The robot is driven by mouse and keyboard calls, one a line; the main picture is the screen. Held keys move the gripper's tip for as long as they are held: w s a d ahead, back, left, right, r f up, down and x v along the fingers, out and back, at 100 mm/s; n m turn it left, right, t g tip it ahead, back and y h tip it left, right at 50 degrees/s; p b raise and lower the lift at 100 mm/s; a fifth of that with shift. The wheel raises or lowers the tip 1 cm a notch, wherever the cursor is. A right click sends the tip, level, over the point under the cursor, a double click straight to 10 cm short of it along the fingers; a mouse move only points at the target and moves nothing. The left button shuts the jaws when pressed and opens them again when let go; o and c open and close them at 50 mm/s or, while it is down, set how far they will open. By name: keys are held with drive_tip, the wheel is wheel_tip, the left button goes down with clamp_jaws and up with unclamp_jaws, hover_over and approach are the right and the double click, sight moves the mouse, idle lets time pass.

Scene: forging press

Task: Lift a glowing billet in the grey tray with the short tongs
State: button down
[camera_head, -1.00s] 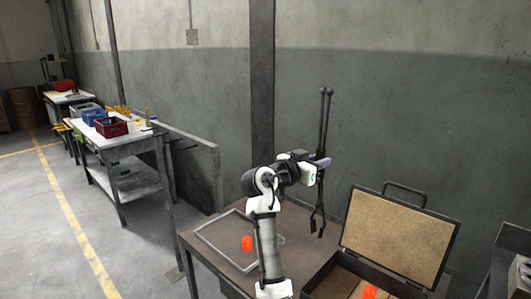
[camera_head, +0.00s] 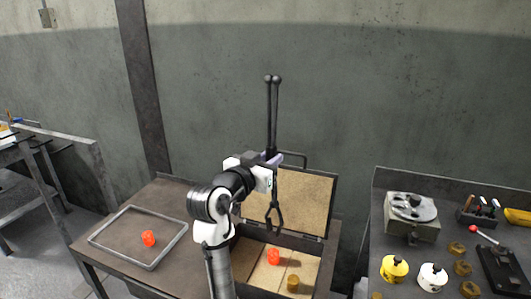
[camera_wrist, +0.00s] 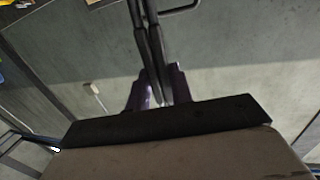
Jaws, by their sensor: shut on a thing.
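My gripper (camera_head: 270,160) is shut on the short tongs (camera_head: 273,115), which hang upright with the jaws pointing down. In the wrist view the tong handles (camera_wrist: 152,45) run between my purple fingers. The tong jaws (camera_head: 274,215) hang empty in front of the open lid, above the lined box. One glowing orange billet (camera_head: 148,238) lies in the grey tray (camera_head: 110,222) on the table at left. A second glowing billet (camera_head: 273,256) lies in the lined box, below the tong jaws and apart from them.
The box's open lid (camera_head: 290,200) stands up behind the tongs. A dull brown billet (camera_head: 292,282) is also in the box. A right-hand bench holds a grey device (camera_head: 411,215), a yellow pot (camera_head: 394,268) and a white pot (camera_head: 432,276). The wall is behind.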

drive_tip(key=shift+f+b, duration=1.2)
drive_tip(key=shift+f, duration=0.85)
drive_tip(key=c, duration=1.6)
unclamp_jaws()
drive_tip(key=o, duration=0.3)
drive_tip(key=shift+o, duration=0.6)
drive_tip(key=shift+o, duration=0.7)
